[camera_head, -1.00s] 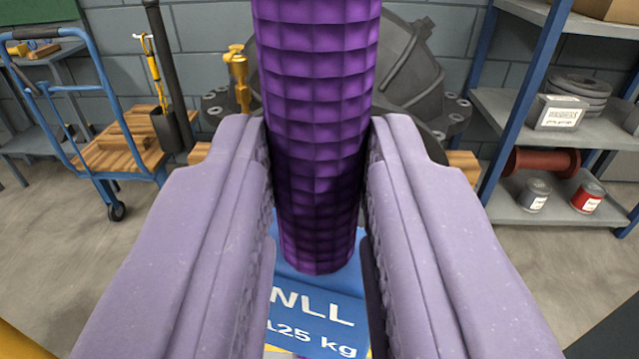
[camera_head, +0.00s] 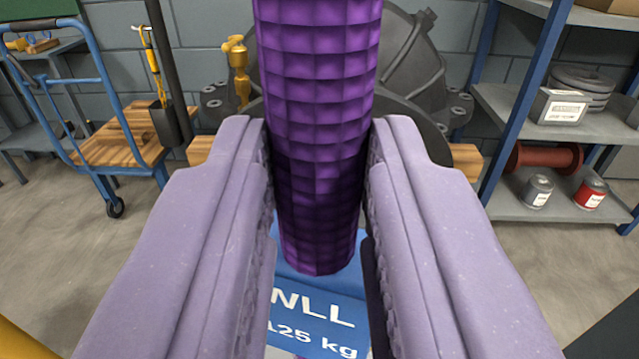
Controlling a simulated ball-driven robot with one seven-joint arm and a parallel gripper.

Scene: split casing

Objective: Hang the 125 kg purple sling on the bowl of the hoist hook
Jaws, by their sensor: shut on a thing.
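The purple sling (camera_head: 318,110) is a thick quilted band that stands upright in the middle of the view. Its top runs out of the frame. My gripper (camera_head: 318,165) is shut on the sling, with one lavender finger against each side. A blue label (camera_head: 318,310) reading "WLL 125 kg" shows below the sling, between the fingers. The hoist hook is not in view.
A dark round casing (camera_head: 410,75) stands on timber behind the sling. A yellow fitting (camera_head: 237,70) shows beside it. A blue trolley (camera_head: 65,80) stands left, with a yellow-cabled pendant (camera_head: 155,75) near it. Shelving (camera_head: 545,125) stands right. Floor is clear on both sides.

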